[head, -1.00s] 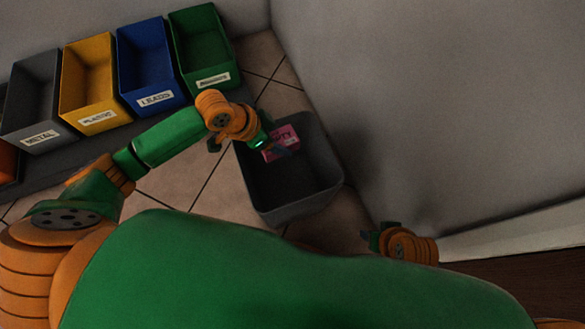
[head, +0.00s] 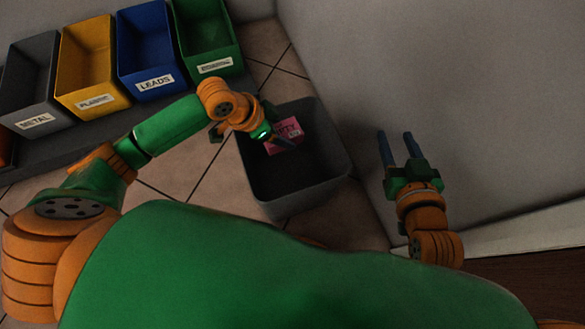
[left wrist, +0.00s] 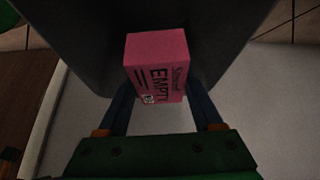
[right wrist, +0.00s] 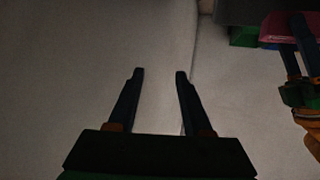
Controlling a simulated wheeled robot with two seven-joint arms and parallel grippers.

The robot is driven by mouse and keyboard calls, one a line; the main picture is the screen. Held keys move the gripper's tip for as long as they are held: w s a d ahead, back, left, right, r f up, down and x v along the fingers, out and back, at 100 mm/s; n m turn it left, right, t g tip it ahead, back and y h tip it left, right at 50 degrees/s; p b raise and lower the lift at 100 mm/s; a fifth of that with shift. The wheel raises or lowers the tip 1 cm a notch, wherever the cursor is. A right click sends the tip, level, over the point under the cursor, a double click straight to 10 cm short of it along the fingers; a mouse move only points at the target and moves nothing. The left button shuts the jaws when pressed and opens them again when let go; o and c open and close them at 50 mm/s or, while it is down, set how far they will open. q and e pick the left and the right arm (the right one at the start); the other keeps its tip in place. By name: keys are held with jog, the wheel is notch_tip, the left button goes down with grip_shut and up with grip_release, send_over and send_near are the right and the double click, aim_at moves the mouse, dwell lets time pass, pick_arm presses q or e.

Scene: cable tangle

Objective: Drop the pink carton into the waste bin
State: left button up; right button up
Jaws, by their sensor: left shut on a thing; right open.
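The pink carton (head: 284,134), with dark lettering, is over the far part of the dark grey waste bin (head: 262,192) in the head view. My left gripper (head: 280,140) is shut on the carton. In the left wrist view the carton (left wrist: 157,66) reads "EMPTY" and sits between the two fingers, with the bin (left wrist: 215,30) behind it. Whether the carton touches the bin wall cannot be told. My right gripper (head: 399,150) is open and empty, to the right of the bin. Its fingers (right wrist: 157,85) show apart in the right wrist view, where the carton (right wrist: 285,27) also appears at the top right.
Labelled bins stand at the upper left: grey metal (head: 30,85), yellow plastic (head: 88,62), blue leads (head: 146,45) and a green one (head: 205,35). A plain grey wall (head: 450,90) borders the right side. Tiled floor (head: 190,180) shows between them.

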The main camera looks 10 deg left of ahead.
pick_arm(q)
jog(key=shift+f+b, duration=0.7)
jog(key=shift+b, duration=0.1)
jog(key=shift+f+b, duration=0.5)
jog(key=shift+b, duration=0.25)
jog(key=o, duration=1.3)
jog(key=shift+o, duration=0.2)
pick_arm(e)
jog(key=s+a+r+n+t+y, duration=0.1)
jog(key=s+r+t+y, duration=0.1)
jog(key=r+t, duration=0.4)
jog(key=s+r+n+t+y, duration=0.1)
jog(key=s+r+t+y, duration=0.2)
jog(key=r, duration=1.1)
jog(key=t+y, duration=0.1)
jog(key=t, duration=0.2)
jog(key=shift+a+r, duration=0.25)
jog(key=shift+a, duration=0.15)
jog(key=shift+h, duration=0.3)
